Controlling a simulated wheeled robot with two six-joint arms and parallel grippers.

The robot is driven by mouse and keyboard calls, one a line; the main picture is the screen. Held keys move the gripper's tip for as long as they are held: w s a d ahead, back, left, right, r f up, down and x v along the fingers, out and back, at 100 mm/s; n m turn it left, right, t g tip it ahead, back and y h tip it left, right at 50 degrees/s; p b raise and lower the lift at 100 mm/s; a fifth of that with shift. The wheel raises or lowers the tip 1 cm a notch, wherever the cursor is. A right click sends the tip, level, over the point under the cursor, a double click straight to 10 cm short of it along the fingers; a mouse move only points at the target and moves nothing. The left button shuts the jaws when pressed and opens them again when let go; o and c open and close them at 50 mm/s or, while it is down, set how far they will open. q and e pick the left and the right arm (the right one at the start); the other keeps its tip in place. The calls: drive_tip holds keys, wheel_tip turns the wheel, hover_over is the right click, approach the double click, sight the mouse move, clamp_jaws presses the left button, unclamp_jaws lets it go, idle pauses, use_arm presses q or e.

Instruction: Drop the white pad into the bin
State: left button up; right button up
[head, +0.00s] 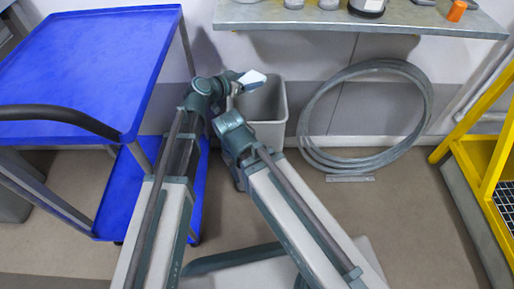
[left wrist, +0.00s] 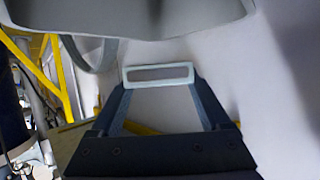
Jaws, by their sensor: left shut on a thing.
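The white pad (head: 251,78) is in my left gripper (head: 238,86), held above the rim of the grey bin (head: 270,108) at its left back part in the head view. In the left wrist view, my left gripper (left wrist: 158,84) is shut on the pad (left wrist: 158,74), which shows a pale rim and a darker middle between the two fingertips. My right gripper cannot be made out.
A blue cart (head: 85,65) stands on the left. A metal bench (head: 300,17) with containers runs along the back above the bin. A coiled grey hose (head: 310,125) leans on the wall to the right. A yellow frame (head: 500,130) stands far right.

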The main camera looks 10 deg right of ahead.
use_arm(q)
wheel_tip(320, 180, down, 6)
drive_tip(key=b, duration=0.5)
drive_tip(key=shift+b, duration=0.35)
drive_tip(key=o, duration=1.3)
drive_tip(key=shift+r, duration=0.25)
